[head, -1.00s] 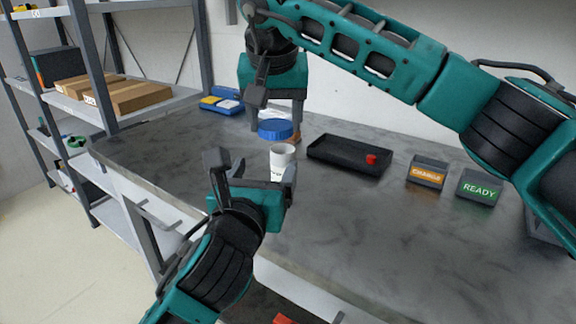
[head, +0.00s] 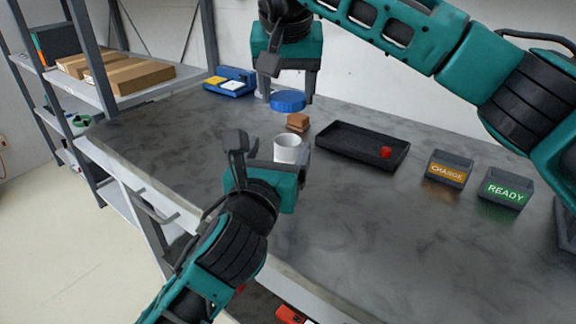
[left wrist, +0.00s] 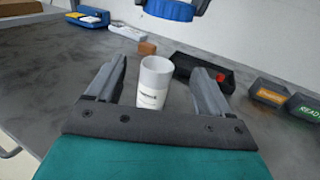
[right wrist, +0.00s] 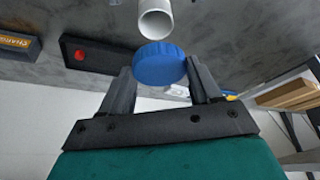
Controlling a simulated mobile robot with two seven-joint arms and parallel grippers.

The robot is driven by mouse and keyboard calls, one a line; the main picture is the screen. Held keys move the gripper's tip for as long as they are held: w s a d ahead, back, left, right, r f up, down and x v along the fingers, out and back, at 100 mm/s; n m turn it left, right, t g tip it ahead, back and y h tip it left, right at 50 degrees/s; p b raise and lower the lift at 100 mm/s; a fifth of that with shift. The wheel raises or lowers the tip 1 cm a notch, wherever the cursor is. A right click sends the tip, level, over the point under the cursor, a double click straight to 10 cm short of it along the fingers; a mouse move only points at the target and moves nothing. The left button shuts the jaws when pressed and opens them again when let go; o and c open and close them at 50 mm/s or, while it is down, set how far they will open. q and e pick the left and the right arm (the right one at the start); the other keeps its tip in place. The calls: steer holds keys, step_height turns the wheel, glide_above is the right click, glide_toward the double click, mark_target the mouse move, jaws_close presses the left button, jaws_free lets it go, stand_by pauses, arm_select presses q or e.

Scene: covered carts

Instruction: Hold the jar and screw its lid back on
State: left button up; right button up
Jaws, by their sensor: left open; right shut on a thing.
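The white jar (head: 288,149) stands upright and open on the grey table. In the left wrist view the jar (left wrist: 154,84) is between the spread fingers of my left gripper (left wrist: 157,92), which is open around it. In the head view my left gripper (head: 272,158) is in front of the jar. The blue lid (head: 288,100) is held by my right gripper (head: 287,90), above and behind the jar. In the right wrist view the lid (right wrist: 159,64) sits between the fingertips, with the jar (right wrist: 155,20) beyond it.
A black tray (head: 340,151) with a red piece (head: 386,152) lies right of the jar. A brown block (head: 298,121) is behind the jar. Two bins, CHARGE (head: 447,171) and READY (head: 505,190), stand at the right. A blue case (head: 230,82) is at the back left.

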mark_target(288, 160)
arm_select(q)
step_height(288, 160, down, 7)
steer(key=shift+r, duration=0.15)
steer(key=x, duration=0.7)
steer(key=shift+w+r, duration=0.25)
steer(key=shift+c, duration=0.2)
jaws_close()
arm_select(e)
steer(key=shift+f, duration=2.5)
